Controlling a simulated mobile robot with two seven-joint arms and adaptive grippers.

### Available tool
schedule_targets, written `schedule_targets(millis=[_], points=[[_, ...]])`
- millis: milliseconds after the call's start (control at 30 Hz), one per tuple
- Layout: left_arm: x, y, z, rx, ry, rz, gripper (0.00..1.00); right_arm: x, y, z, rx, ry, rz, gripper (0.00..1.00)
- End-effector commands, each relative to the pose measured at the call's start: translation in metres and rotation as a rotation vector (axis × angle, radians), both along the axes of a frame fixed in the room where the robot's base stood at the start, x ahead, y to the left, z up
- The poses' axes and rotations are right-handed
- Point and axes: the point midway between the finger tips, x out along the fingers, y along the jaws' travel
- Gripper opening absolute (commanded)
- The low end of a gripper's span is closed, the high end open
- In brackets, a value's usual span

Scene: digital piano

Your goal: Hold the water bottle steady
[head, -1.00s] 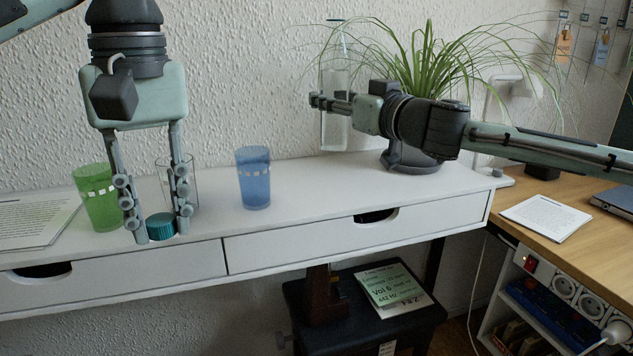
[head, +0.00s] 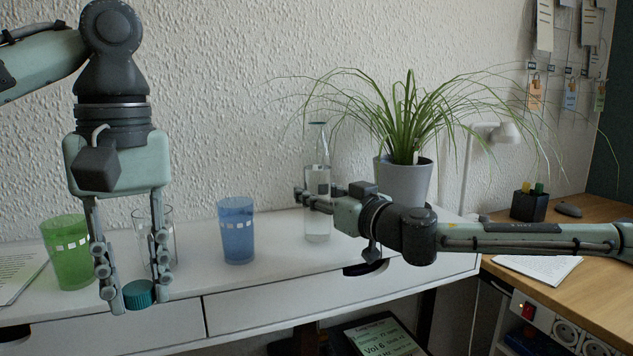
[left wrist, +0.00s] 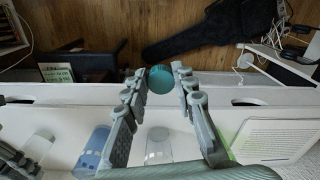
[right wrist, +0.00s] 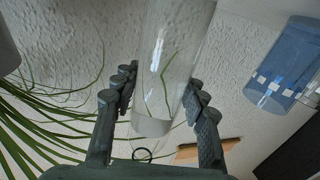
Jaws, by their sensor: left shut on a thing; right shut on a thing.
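The clear water bottle (head: 317,228) stands upright over the white shelf, left of the plant. My right gripper (head: 318,199) reaches in from the right and is shut on the bottle's body. In the right wrist view the bottle (right wrist: 170,80) lies between the two fingers (right wrist: 160,105). I cannot tell whether its base touches the shelf. My left gripper (head: 136,285) points down at the shelf's front edge, shut on a teal cap (head: 139,294). The cap also shows between the fingertips in the left wrist view (left wrist: 161,79).
A green cup (head: 66,255), a clear glass (head: 143,240) and a blue cup (head: 237,232) stand on the white shelf (head: 280,262). A potted plant (head: 405,182) is behind my right gripper. A wooden desk (head: 575,290) is at the right. Shelf between blue cup and bottle is free.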

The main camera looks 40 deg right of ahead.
Motion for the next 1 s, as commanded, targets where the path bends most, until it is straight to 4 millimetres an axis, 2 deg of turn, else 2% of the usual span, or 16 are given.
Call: schedule_targets(millis=[500,533,600,700,1000], points=[[0.0,0.0001,-0.0059,0.0,0.0,0.0,0.0,0.0,0.0001,-0.0071,-0.001,-0.004,0.0,0.0],[0.0,0.0002,-0.0054,0.0,0.0,0.0,0.0,-0.0001,0.0001,-0.0082,0.0,-0.001,0.001,0.43],[0.0,0.0001,-0.0044,0.0,0.0,0.0,0.0,-0.0001,0.0002,-0.0073,0.0,-0.001,0.001,0.52],[0.0,0.0001,-0.0045,0.0,0.0,0.0,0.0,-0.0001,0.0002,-0.0073,0.0,-0.001,0.001,0.63],[0.0,0.0001,-0.0029,0.0,0.0,0.0,0.0,-0.0001,0.0002,-0.006,0.0,-0.001,0.001,0.63]])
